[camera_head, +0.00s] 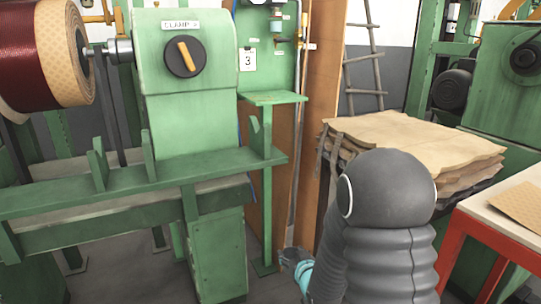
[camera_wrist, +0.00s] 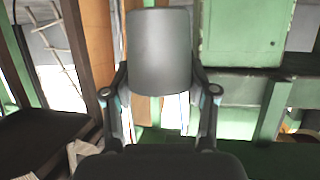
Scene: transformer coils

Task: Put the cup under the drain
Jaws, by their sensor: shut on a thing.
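A grey cup (camera_wrist: 160,52) is held between the two fingers of my gripper (camera_wrist: 160,84) in the wrist view. The gripper is shut on it, with a finger on each side. In the head view, only a small grey and teal part of my gripper (camera_head: 298,268) shows beside my dark arm, low near the floor. The cup cannot be made out clearly there. A small filter with a valve (camera_head: 277,25) and a thin pipe (camera_head: 298,150) are on the green panel (camera_head: 265,65) marked 3. I cannot tell for sure which part is the drain.
A green winding machine (camera_head: 190,110) with a wire-wound coil (camera_head: 45,60) fills the left. Its green stand (camera_head: 265,200) is close to my gripper. Stacked brown sheets (camera_head: 400,135) and a red-framed table (camera_head: 475,235) stand right. A ladder (camera_head: 365,60) leans behind.

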